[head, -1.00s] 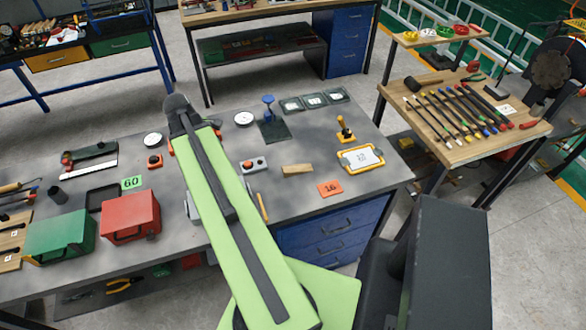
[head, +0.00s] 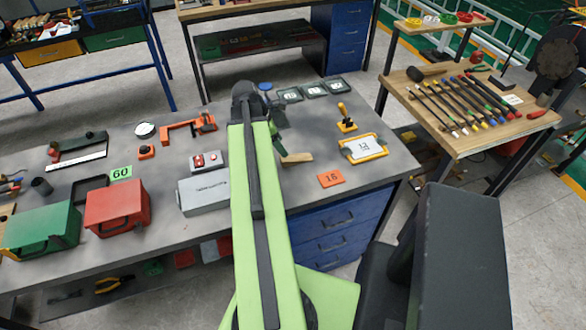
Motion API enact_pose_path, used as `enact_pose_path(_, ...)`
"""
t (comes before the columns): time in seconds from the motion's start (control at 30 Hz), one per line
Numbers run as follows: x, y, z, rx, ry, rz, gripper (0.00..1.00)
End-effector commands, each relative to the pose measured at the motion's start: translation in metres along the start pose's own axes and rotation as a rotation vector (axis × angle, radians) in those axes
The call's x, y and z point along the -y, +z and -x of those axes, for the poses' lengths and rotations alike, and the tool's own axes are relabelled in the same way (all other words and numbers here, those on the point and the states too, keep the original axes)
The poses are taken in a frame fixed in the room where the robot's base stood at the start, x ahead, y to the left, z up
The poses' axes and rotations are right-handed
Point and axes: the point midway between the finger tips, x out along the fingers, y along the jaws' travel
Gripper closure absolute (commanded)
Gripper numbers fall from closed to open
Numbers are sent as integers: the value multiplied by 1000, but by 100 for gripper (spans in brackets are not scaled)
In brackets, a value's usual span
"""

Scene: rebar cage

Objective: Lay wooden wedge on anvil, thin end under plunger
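The wooden wedge (head: 298,158) is a small tan block lying on the grey bench, just right of my raised arm. The press with the blue plunger (head: 265,87) stands farther back; my arm hides much of it. Part of its dark base (head: 281,119) shows to the right of my arm, and I cannot make out the anvil clearly. A dark green piece (head: 278,143), possibly part of my gripper, shows at the arm's right edge by the wedge's left end. I cannot tell whether it touches the wedge. My fingertips are otherwise hidden.
An orange card marked 16 (head: 331,179), a yellow-framed tablet (head: 363,148) and a yellow-handled stand (head: 346,118) are right of the wedge. A grey box (head: 204,193), a red-button box (head: 206,161) and an orange clamp (head: 188,129) are left of my arm. Bare bench lies around the card.

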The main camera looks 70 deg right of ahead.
Motion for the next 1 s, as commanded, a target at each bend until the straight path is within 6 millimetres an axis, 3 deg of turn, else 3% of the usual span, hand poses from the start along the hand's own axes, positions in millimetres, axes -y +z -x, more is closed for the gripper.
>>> enact_pose_path(0.03,0,-4,-21,0,-1,-2,38)
enact_pose_path(0.1,0,-3,-30,0,-1,-3,38)
enact_pose_path(0.37,0,-1,-36,0,-1,-2,38)
enact_pose_path(0.63,-1,-4,-82,0,-1,-4,38)
enact_pose_path(0.9,-1,-1,-82,0,-1,-2,38)
enact_pose_path(1.0,-1,-1,-82,0,-1,-3,50)
